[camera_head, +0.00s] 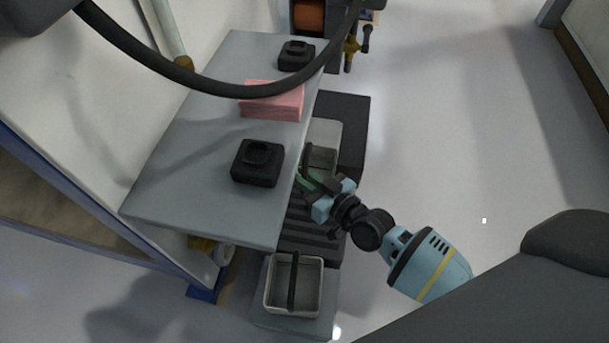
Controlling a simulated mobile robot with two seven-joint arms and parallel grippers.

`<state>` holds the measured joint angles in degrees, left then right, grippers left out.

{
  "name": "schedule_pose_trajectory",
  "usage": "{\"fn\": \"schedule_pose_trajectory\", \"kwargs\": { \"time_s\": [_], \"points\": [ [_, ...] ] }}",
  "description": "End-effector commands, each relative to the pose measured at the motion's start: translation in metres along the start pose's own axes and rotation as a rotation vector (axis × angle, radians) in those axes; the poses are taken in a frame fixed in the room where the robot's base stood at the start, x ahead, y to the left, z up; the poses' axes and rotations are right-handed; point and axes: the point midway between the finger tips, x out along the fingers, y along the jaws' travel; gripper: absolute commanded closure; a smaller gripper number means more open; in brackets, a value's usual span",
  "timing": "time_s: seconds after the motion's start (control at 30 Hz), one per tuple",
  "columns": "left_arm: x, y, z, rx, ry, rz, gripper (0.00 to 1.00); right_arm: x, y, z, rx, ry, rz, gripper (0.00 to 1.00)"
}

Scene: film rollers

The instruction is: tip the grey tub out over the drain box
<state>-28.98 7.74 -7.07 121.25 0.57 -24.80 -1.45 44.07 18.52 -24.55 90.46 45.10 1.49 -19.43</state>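A pale grey tub (270,299) with a dark bar handle across it stands upright on a grey plate (265,321) at the bottom. A second pale tub (325,160) with a dark handle shows partly beyond the tabletop's right edge; the tabletop hides its left part. Between them lies a dark ribbed surface (318,229), possibly the drain box. My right gripper (304,181) reaches in from the right, with green fingers close to the second tub's handle. Whether they are closed on it cannot be told. My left gripper is not in view.
A grey tabletop (190,160) overhangs the left side of the tubs. It carries two black blocks (257,163) (296,56) and a pink stack (272,100). A dark cable arcs across the top. The pale floor at right (460,130) is clear.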

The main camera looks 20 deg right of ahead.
Motion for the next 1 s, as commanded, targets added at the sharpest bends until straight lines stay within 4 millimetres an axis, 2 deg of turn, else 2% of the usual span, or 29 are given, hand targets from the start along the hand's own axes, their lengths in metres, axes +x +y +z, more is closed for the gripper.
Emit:
{"fn": "schedule_pose_trajectory", "kwargs": {
  "time_s": [0.1,0.67,1.0],
  "points": [
    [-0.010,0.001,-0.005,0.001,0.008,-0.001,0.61,0.000,0.000,-0.007,0.042,-0.023,0.000,1.00],
    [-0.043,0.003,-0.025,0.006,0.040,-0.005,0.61,0.000,-0.001,-0.012,0.294,-0.192,-0.003,1.00],
    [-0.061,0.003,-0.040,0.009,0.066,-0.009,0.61,0.000,-0.001,-0.016,0.535,-0.353,-0.007,1.00]
  ]
}}
